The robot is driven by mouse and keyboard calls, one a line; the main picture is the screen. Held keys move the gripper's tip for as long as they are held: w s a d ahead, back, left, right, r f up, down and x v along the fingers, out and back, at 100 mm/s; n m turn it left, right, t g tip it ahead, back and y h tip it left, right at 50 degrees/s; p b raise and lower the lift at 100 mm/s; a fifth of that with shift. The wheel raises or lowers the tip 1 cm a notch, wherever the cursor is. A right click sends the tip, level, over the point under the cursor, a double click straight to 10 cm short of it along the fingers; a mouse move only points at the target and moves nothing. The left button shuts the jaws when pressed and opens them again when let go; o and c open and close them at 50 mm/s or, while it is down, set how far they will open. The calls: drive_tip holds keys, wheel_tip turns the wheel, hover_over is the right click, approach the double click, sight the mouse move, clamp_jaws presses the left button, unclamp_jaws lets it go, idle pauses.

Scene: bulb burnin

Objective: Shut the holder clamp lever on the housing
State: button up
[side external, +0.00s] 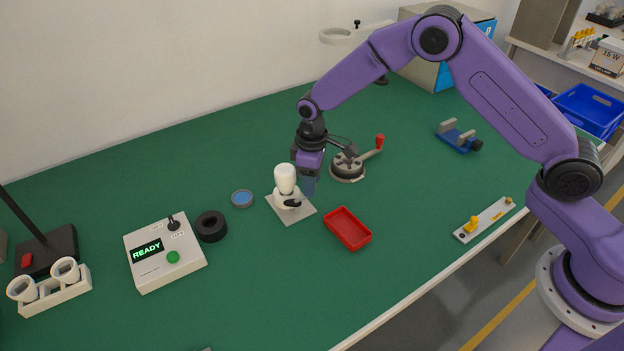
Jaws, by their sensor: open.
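A white bulb (285,178) stands upright in a small white housing (281,196) on a square grey plate (291,214). A short black lever (293,203) shows at the front right of the housing. Whether it is fully shut cannot be told at this size. My gripper (309,187) points down just right of the bulb and housing. It is open, with nothing seen between its fingers. Its fingers overlap each other in this view, and any contact with the housing cannot be told.
Behind my gripper stands a round metal fixture (346,169) with a red-knobbed handle (379,142). A red tray (347,229) lies to the front right. A black ring (211,226), a blue-topped disc (242,198) and a control box reading READY (165,254) are left. Green table is clear between them.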

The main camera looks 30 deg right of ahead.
drive_tip(key=shift+f, duration=0.1)
clamp_jaws()
drive_tip(key=shift+s, duration=0.1)
drive_tip(key=m, duration=0.1)
drive_tip(key=s+m, duration=0.1)
drive_tip(key=m, duration=0.3)
drive_tip(key=shift+s+a, duration=0.3)
drive_tip(key=shift+s, duration=0.1)
drive_tip(key=m, duration=0.2)
drive_tip(key=s+m, duration=0.1)
drive_tip(key=m, duration=0.1)
drive_tip(key=shift+a, duration=0.35)
drive_tip(key=shift+s+a+m, duration=0.2)
drive_tip(key=shift+m, duration=0.5)
drive_tip(key=shift+s+a+m, duration=0.15)
drive_tip(key=shift+a+m, duration=0.05)
drive_tip(key=shift+m, duration=0.5)
